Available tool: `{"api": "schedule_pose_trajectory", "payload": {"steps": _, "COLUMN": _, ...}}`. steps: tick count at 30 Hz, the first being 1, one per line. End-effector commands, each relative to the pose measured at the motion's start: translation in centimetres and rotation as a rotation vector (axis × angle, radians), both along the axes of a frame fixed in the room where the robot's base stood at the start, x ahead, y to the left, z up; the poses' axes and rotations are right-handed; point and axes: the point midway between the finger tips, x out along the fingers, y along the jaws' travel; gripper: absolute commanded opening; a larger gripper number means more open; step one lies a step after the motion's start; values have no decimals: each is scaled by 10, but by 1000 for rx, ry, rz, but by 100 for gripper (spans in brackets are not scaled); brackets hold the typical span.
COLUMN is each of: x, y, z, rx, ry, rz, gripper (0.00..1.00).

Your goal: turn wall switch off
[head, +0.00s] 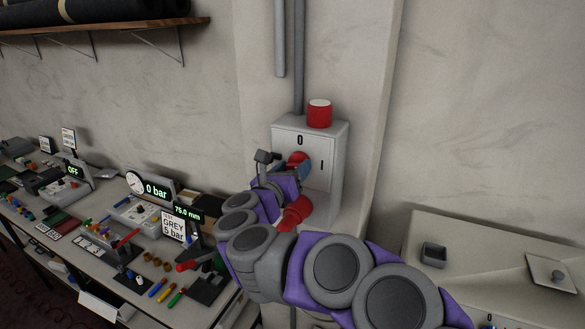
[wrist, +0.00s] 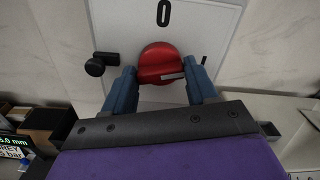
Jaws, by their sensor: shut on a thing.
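The wall switch is a grey box (head: 332,137) on the wall, with a red rotary knob (wrist: 161,62) on its front. The front is marked 0 at the top and I at the right. In the wrist view, the pale pointer bar on the knob lies nearly level, its end toward the right. My gripper (wrist: 161,84) is shut on the knob, with one blue finger at each side. In the head view my arm hides the lower part of the box, and the red knob (head: 298,158) shows beside my gripper (head: 300,167).
A small black handle (wrist: 98,64) sticks out left of the knob. A cluttered bench (head: 110,285) is at left, and a pale cabinet (head: 480,255) at right.

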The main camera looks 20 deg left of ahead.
Motion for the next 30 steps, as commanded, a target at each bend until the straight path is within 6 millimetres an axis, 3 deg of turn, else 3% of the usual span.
{"api": "schedule_pose_trajectory", "payload": {"steps": 30, "x": 0, "y": 4, "z": 0, "rx": -956, "ry": 75, "rz": 6, "gripper": 27}}
